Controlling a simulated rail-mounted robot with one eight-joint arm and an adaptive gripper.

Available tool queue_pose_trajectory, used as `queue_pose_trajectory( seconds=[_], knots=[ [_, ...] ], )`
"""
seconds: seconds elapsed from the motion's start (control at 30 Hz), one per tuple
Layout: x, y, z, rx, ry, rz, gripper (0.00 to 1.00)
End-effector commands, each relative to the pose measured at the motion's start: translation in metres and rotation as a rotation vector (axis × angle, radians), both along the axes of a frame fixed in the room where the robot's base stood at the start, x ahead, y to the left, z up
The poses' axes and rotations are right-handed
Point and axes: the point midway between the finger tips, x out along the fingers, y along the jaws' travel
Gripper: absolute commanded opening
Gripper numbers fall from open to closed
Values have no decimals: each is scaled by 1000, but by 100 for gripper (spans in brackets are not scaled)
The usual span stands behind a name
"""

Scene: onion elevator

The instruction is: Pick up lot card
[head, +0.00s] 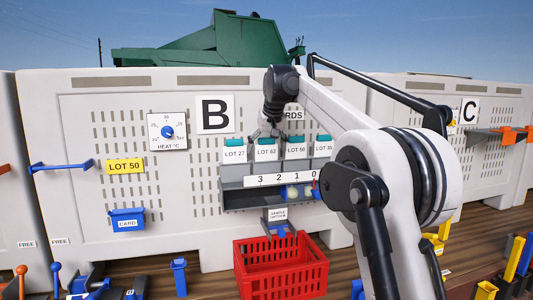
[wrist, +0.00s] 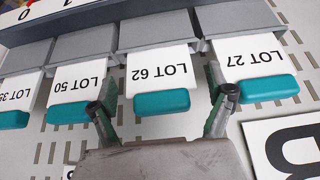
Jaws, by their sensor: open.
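A row of white lot cards with teal tabs hangs in a grey rack on the white bin wall. From left in the head view they are LOT 27 (head: 235,156), LOT 62 (head: 265,154), LOT 50 (head: 296,153), and one partly hidden card at right (head: 323,151). My gripper (head: 266,132) is open in front of the rack. In the wrist view, its fingers (wrist: 163,110) stand on either side of the LOT 62 card's teal tab (wrist: 162,104), apart from it. The LOT 27 card (wrist: 246,60) and LOT 50 card (wrist: 78,88) flank it.
A yellow LOT 50 sign (head: 125,166) and a blue CARD holder (head: 127,220) are on the wall at left, near a heat dial (head: 167,132). A numbered grey shelf (head: 235,197) lies below the cards, above a red crate (head: 282,268). The air left of my arm is clear.

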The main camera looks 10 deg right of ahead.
Motion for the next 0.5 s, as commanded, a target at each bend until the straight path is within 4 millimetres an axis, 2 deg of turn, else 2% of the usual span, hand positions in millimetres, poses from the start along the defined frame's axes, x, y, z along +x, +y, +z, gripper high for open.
queue_pose_trajectory(
  seconds=[0.2,0.5],
  knots=[
    [0,0,-1,0,0,0,84],
    [0,0,-1,0,0,0,44]
  ],
)
